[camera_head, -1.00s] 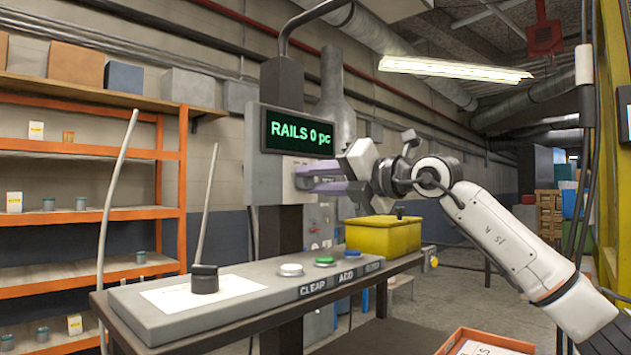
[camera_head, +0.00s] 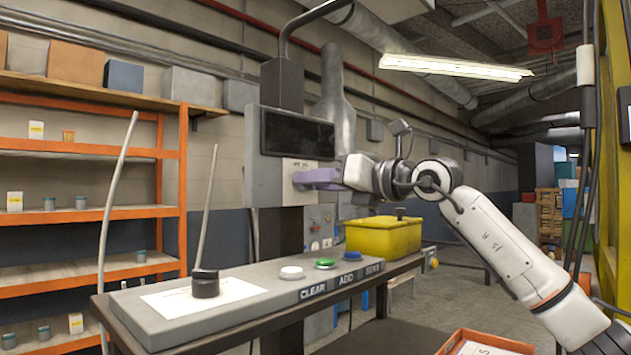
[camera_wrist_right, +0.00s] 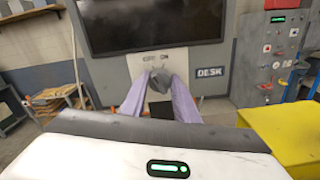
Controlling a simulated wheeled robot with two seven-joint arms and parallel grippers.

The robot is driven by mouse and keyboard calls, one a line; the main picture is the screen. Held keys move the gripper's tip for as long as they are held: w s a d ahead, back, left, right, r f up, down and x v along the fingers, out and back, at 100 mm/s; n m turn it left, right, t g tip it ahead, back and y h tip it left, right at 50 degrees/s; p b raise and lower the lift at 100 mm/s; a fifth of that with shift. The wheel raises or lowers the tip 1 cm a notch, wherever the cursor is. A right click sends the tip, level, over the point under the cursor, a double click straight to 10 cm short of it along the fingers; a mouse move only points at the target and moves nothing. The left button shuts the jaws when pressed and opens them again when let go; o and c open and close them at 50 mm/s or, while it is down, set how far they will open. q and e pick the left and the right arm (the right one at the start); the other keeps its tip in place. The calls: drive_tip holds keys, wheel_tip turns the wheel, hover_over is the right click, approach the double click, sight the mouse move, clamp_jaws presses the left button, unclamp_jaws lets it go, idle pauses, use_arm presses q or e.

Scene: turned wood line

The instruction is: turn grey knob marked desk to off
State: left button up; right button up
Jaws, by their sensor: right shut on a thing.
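The grey knob (camera_wrist_right: 160,80) shows in the right wrist view between the tips of my right gripper, on a pale plate below a dark screen. The label DESK (camera_wrist_right: 209,72) is to the right of the plate. My right gripper (camera_head: 304,178) is at this plate and shut on the knob; the wrist view also shows its purple fingers (camera_wrist_right: 159,88) on both sides of the knob. The screen (camera_head: 298,135) above is dark, with no text. My left gripper is not in view.
A grey console (camera_head: 225,312) with white, green and blue buttons stands in front below the screen. A yellow bin (camera_head: 383,237) stands right of it, below my right arm. Orange shelving (camera_head: 183,190) is on the left. An orange-edged box (camera_head: 487,341) is at the bottom right.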

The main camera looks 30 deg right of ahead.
drive_tip(key=shift+f, duration=0.15)
drive_tip(key=o, duration=0.9)
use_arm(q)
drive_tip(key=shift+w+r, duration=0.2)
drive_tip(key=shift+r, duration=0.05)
use_arm(e)
drive_tip(key=shift+o, duration=0.8)
use_arm(q)
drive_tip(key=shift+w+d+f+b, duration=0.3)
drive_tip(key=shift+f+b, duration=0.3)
drive_tip(key=shift+b, duration=0.65)
use_arm(e)
drive_tip(key=v, duration=1)
drive_tip(key=shift+s, duration=0.15)
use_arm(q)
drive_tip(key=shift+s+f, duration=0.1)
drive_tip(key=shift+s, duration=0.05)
use_arm(e)
drive_tip(key=shift+d, duration=0.1)
